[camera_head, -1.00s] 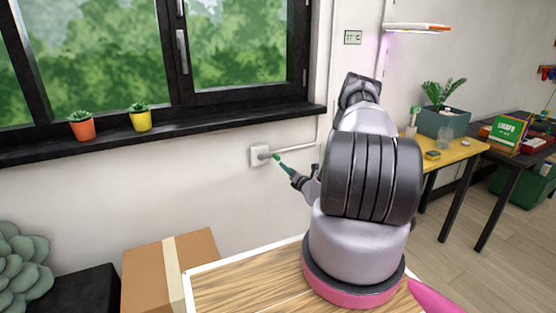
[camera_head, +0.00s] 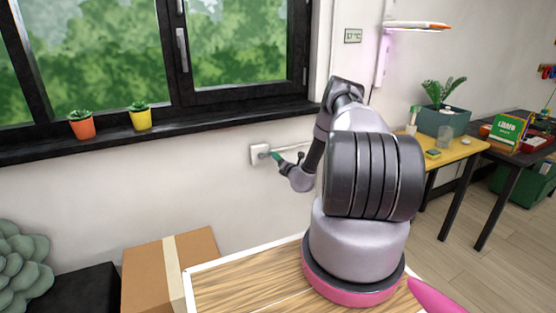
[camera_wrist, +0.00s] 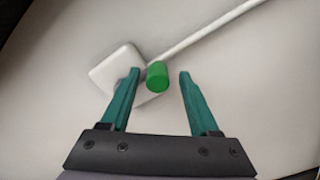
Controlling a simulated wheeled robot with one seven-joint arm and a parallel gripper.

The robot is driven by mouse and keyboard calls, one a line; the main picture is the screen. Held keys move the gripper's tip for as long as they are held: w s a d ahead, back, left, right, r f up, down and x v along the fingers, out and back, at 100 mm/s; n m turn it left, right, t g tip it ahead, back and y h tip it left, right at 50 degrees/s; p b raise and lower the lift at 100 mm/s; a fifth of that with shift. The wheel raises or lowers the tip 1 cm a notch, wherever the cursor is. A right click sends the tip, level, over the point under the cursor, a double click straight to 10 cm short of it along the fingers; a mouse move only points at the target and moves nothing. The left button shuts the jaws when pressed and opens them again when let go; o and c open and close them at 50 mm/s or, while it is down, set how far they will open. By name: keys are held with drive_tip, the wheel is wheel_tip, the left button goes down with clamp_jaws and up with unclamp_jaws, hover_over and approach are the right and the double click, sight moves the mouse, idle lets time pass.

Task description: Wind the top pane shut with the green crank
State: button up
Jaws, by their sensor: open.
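The green crank knob (camera_wrist: 157,76) shows in the wrist view between the two teal fingers of my gripper (camera_wrist: 158,80), nearer the left finger. The fingers stand apart with a gap on each side of the knob. Behind it is the white wall box (camera_wrist: 118,70) with a pale rod (camera_wrist: 210,33) running off up and right. In the head view the wall box (camera_head: 257,153) sits below the sill, and my gripper (camera_head: 277,156) reaches it from the right. The knob is hard to make out there. The top pane is not in view.
A black-framed window (camera_head: 250,95) stands above a dark sill (camera_head: 200,127) with an orange pot (camera_head: 82,129) and a yellow pot (camera_head: 141,120). A cardboard box (camera_head: 200,255) is below left. The wall around the crank box is clear.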

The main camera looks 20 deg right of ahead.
drive_tip(key=c, duration=1)
drive_tip(key=shift+d, duration=0.25)
idle(0.5)
